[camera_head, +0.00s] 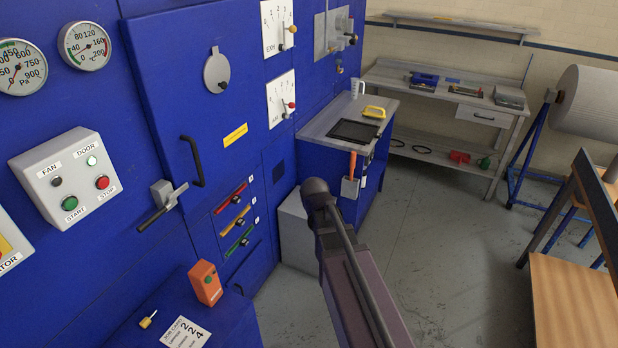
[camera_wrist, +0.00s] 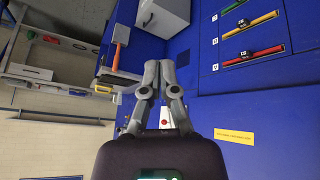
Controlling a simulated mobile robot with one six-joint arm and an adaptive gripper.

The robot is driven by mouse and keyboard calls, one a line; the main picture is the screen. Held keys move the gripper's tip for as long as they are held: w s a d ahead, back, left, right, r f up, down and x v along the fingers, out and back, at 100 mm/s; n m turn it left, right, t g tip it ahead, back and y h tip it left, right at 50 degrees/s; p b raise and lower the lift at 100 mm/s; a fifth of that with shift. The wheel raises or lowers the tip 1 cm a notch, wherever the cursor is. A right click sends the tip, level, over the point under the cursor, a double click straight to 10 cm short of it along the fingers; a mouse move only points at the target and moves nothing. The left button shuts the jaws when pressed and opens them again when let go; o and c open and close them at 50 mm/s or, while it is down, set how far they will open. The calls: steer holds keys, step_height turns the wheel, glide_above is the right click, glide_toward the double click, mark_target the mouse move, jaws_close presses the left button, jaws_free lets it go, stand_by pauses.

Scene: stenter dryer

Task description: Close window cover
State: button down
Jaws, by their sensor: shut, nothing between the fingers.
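The window cover (camera_head: 217,73) is a round grey plate on the tall blue door (camera_head: 165,60). It hangs below a small pivot at its top and has a dark knob near its lower edge. No window glass shows around it. The cover is not visible in the wrist view. My gripper (camera_wrist: 159,64) shows in the wrist view with its two grey fingers together and nothing between them. It is in front of the blue machine front, apart from the cover. In the head view my arm rises from the bottom middle, and the fingers cannot be made out.
A black door handle (camera_head: 193,161) and a grey latch lever (camera_head: 163,204) stick out near the cover. White switch plates (camera_head: 281,98) are to its right. A yellow label (camera_wrist: 234,136) shows in the wrist view. A side table (camera_head: 318,128) stands beyond. Grey floor (camera_head: 430,230) is clear at right.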

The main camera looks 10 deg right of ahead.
steer(key=s+a+f+g+y, duration=0.1)
steer(key=s+a+f+g, duration=0.2)
steer(key=s, duration=1.4)
steer(key=g, duration=0.3)
steer(key=shift+a+n+y, duration=0.15)
steer(key=shift+n+y, duration=0.15)
steer(key=shift+y, duration=0.1)
steer(key=shift+f, duration=0.1)
